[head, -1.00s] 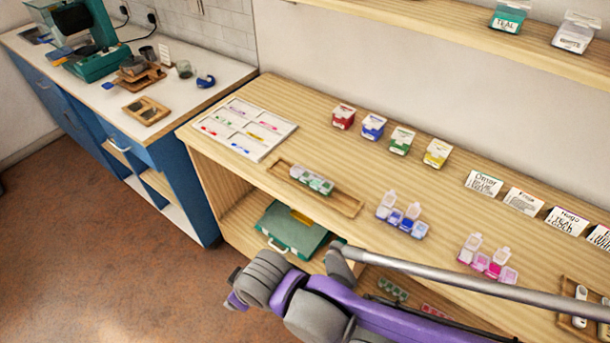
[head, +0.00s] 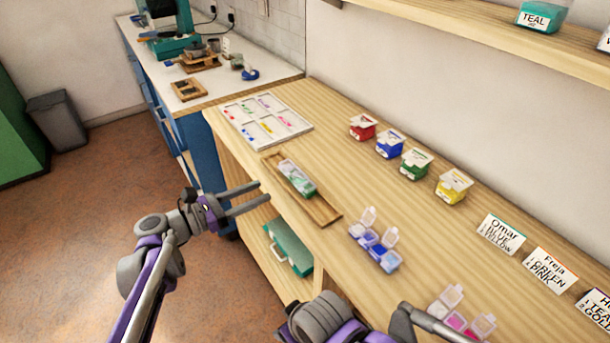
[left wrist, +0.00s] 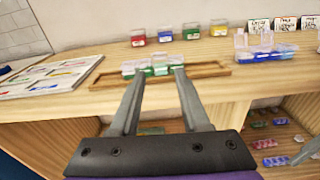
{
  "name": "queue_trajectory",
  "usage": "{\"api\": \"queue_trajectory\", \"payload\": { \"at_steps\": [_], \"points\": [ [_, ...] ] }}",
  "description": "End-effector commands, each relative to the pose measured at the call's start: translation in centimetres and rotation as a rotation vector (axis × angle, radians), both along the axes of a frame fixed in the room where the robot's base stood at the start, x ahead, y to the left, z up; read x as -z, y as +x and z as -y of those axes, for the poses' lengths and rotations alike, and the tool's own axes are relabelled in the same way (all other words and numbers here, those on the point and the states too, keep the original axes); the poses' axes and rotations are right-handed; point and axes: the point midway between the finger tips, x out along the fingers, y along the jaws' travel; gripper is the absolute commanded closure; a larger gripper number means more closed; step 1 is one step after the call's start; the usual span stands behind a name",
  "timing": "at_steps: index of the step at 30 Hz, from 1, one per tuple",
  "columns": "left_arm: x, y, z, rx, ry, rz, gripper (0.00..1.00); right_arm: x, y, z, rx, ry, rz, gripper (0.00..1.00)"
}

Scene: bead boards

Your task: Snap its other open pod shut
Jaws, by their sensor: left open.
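A green pod strip (head: 297,177) with clear lids lies in a shallow wooden tray (head: 325,214) on the bench. It also shows in the left wrist view (left wrist: 160,70); I cannot tell whether each lid is fully down. A blue-purple strip (head: 376,253) to its right has two clear lids standing up. A pink strip (head: 458,322) at the bottom edge also has raised lids. My left gripper (head: 263,192) is open and empty, in front of the bench edge and short of the green strip. In the left wrist view, its fingertips (left wrist: 160,75) point towards that strip.
A white bead board (head: 262,142) lies left of the tray. Red, blue, green and yellow (head: 453,188) tubs stand behind, with name cards (head: 502,235) to the right. A teal case (head: 288,247) sits on the shelf below. Bench between tray and tubs is clear.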

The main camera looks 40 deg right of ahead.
Motion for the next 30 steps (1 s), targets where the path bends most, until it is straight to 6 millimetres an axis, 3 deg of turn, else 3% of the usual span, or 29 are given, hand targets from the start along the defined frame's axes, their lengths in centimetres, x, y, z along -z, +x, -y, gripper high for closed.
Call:
{"api": "queue_trajectory", "payload": {
  "at_steps": [7, 18, 24, 30],
  "points": [
    [0.0, -0.1, 2.7, 0.01, -0.026, -0.038, 0.54, 0.2, 0.0, 0.0, 0.0, 0.0, -0.001, 0.32],
    [0.0, -1.0, 9.3, 0.009, -0.025, -0.035, 0.54, 0.5, 0.0, 0.0, 0.0, 0.0, -0.002, 0.32],
    [0.0, -1.2, 11.0, 0.007, -0.024, -0.034, 0.54, 0.5, 0.0, 0.0, 0.0, 0.0, -0.002, 0.32],
    [0.0, -1.2, 11.3, 0.006, -0.024, -0.034, 0.54, 0.5, 0.0, 0.0, 0.0, 0.0, -0.002, 0.32]
  ]
}}
